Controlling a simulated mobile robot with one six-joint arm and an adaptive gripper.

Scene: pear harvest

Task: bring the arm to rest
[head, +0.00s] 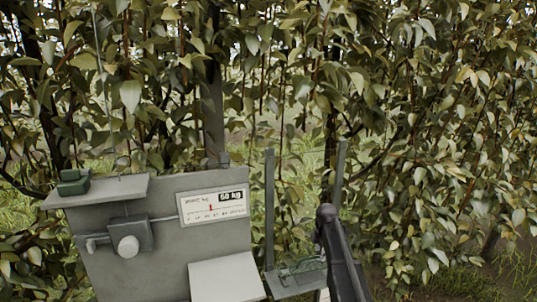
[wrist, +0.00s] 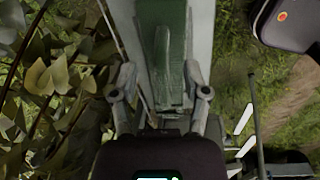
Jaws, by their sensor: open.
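My gripper (wrist: 158,70) is in the wrist view, its two fingers standing apart with a gap between them. A long green piece (wrist: 172,72) shows between and beyond the fingers, against a pale grey surface (wrist: 201,40). I cannot tell whether the fingers touch it. In the head view a dark part of my arm (head: 335,250) rises at the bottom, right of centre; the fingers cannot be made out there.
A grey weighing stand (head: 165,255) with a dial label (head: 213,207) stands at the lower left. A green block (head: 73,182) sits on its top shelf (head: 110,190). A small low tray (head: 285,287) lies beside my arm. Dense leaves (head: 440,120) fill the background.

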